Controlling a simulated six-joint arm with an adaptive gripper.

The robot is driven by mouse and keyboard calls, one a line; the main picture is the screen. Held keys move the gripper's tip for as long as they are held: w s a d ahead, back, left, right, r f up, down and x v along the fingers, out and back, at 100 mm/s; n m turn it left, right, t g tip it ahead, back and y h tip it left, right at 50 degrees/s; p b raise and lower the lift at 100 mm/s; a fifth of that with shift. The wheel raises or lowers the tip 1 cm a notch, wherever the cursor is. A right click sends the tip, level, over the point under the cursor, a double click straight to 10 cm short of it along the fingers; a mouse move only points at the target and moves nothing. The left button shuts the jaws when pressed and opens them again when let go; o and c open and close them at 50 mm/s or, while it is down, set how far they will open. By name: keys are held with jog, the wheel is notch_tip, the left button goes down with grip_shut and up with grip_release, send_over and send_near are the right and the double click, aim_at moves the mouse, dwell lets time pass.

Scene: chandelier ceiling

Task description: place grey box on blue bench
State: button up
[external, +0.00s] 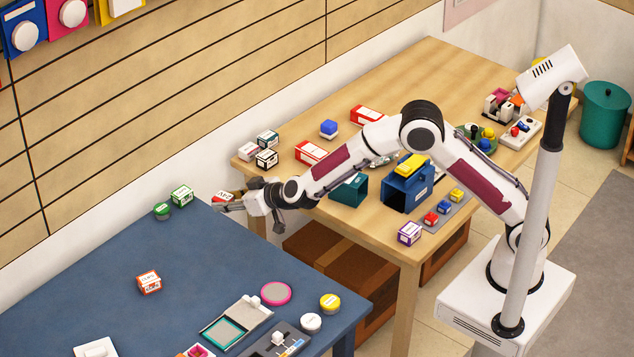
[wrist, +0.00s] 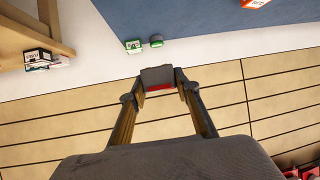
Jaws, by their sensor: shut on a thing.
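My gripper (external: 232,203) is shut on a small grey box with a red-marked face (external: 222,197). In the wrist view the box (wrist: 158,75) sits between the fingertips of my gripper (wrist: 160,86), its grey side and a red strip showing. The blue bench (external: 90,260) fills the lower left of the external view and the top of the wrist view (wrist: 200,20). The held box appears in the air near the bench's back right corner. Its exact height above the bench is unclear.
A green-and-white box (external: 181,195) and a green round container (external: 162,211) stand near the bench's back edge. An orange box (external: 149,282) stands farther left, with bare surface around it. The wooden table (external: 420,75) holds several small boxes (external: 266,158) and a blue holder (external: 405,190).

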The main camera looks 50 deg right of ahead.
jog(key=a+n+y, duration=0.2)
jog(key=a, duration=0.3)
jog(key=n+g+y, duration=0.3)
jog(key=n+y, duration=0.2)
send_over(216, 286)
jog(key=shift+f, duration=2.45)
jog(key=shift+h, duration=0.3)
jog(key=shift+f, duration=0.15)
jog(key=shift+f, duration=3.05)
jog(key=shift+f, duration=1.85)
